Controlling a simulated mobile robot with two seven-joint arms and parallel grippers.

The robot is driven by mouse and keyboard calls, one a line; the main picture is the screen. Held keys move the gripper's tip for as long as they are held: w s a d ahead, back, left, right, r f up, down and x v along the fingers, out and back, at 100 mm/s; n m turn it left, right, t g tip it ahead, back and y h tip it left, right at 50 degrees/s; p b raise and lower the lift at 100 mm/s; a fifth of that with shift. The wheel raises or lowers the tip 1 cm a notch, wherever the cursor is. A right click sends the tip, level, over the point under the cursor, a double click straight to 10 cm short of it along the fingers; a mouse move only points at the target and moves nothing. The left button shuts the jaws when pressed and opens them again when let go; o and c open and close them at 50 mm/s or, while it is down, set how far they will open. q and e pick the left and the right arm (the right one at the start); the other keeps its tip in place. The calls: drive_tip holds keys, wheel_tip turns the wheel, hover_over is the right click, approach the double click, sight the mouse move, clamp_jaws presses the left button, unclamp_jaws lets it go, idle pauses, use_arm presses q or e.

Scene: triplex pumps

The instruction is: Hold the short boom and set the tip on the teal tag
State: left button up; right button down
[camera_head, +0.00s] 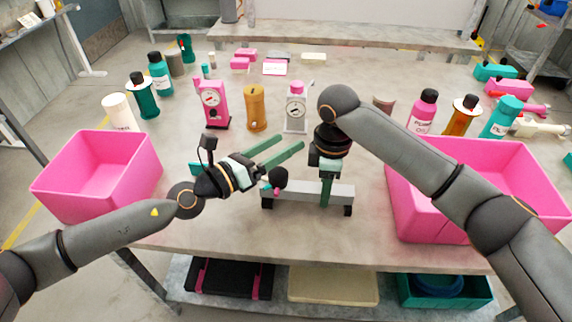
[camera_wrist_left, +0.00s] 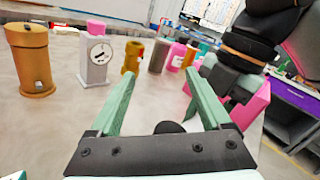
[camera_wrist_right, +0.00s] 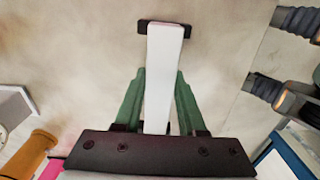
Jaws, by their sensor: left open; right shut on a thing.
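A pale grey bar (camera_head: 302,195) with black feet lies on the table's front half; I cannot tell whether it is the short boom. My right gripper (camera_head: 327,190) points down and is shut on this bar. In the right wrist view the bar (camera_wrist_right: 164,60) runs between the green fingers (camera_wrist_right: 160,74), with a black foot at its far end. My left gripper (camera_head: 292,142) is open and empty, above and left of the bar. A black knob (camera_head: 278,177) with pink beside it shows at the bar's left end. A teal patch (camera_head: 195,168) is partly behind my left gripper; whether it is the tag is unclear.
Pink bins stand at left (camera_head: 60,190) and right (camera_head: 420,215). A pink gauge pump (camera_head: 215,105), an orange cylinder (camera_head: 255,108) and a white gauge pump (camera_head: 296,110) stand behind my grippers. Bottles line both sides. The front table strip is clear.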

sight(284, 168)
use_arm(q)
drive_tip(key=s+a+f+t+y, duration=0.1)
drive_tip(key=s, duration=0.3)
drive_tip(key=s+a+f+t+y, duration=0.1)
drive_tip(key=s+a+f, duration=0.1)
drive_tip(key=s, duration=0.2)
drive_tip(key=s+a+f+m+y, duration=0.1)
drive_tip(key=s+y, duration=0.1)
drive_tip(key=s, duration=0.1)
drive_tip(key=shift+s+a+f+t, duration=0.2)
drive_tip(key=shift+s+t, duration=0.2)
drive_tip(key=x, duration=1.2)
drive_tip(key=shift+a+f, duration=0.1)
drive_tip(key=shift+c, duration=0.3)
clamp_jaws()
